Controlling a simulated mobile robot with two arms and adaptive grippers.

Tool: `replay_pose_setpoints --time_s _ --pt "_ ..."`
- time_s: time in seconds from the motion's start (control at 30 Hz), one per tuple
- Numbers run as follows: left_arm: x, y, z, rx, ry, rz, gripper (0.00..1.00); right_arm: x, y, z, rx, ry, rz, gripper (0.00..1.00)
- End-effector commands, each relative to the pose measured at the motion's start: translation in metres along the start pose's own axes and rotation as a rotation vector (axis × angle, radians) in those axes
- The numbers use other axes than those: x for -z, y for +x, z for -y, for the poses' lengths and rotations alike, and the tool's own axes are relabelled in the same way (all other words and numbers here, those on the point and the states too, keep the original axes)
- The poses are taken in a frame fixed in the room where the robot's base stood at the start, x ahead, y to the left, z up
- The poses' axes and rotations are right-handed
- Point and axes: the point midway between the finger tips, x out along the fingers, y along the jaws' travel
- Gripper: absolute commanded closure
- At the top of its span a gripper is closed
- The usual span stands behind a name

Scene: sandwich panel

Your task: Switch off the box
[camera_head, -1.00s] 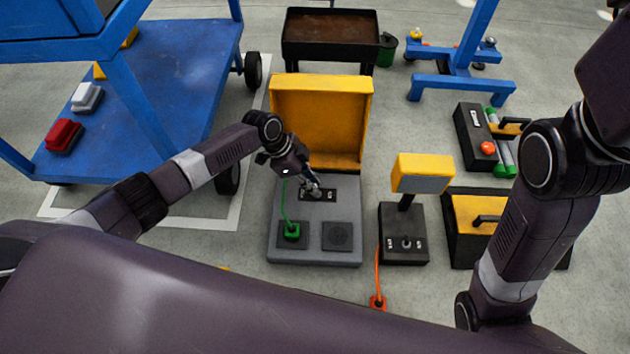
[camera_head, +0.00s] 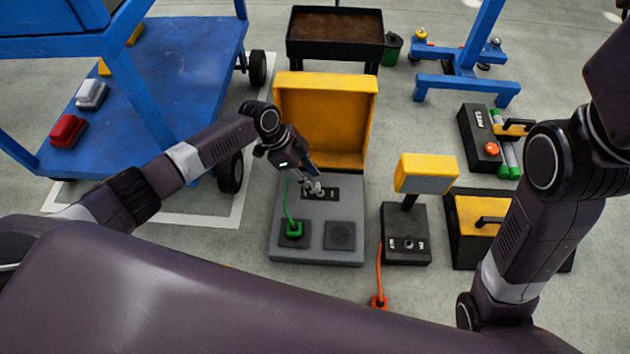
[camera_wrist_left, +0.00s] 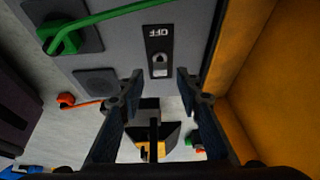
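The box (camera_head: 287,212) is a grey panel box on the floor with its yellow lid (camera_head: 322,110) standing open behind it. A black switch plate (camera_head: 320,195) sits on its top near the lid. In the left wrist view the switch plate (camera_wrist_left: 158,45) carries the word OFF and a small light-coloured switch (camera_wrist_left: 160,71). My left gripper (camera_head: 316,187) is over the plate. In the left wrist view its fingers (camera_wrist_left: 158,82) are apart with nothing between them, close to the switch; I cannot tell whether they touch it. My right arm shows at the right, but its gripper is out of view.
A black switch box (camera_head: 406,250) with a yellow-framed display stands to the right. A blue cart (camera_head: 175,75) is at left. Toolboxes (camera_head: 470,215) lie at right.

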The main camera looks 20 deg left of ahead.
Motion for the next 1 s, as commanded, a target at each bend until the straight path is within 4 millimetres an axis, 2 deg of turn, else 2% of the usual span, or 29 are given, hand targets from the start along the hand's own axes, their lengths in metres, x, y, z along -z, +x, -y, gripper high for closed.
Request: replay_pose_setpoints --time_s 0.2,0.4,0.6,1.0 --pt "-0.001 -0.049 0.001 0.005 0.001 0.0 0.68 0.0 0.0 0.0 0.001 0.0 0.0 0.6" --pt "0.0 -0.081 0.001 0.003 0.0 0.0 0.68 0.0 0.0 0.0 0.001 0.0 0.0 0.6" --pt "0.0 -0.093 0.0 0.0 0.001 0.0 0.68 0.0 0.0 0.0 0.001 0.0 0.0 0.6" --pt "0.0 -0.093 0.0 0.0 0.0 -0.001 0.68 0.0 0.0 0.0 0.001 0.0 -0.001 0.6"
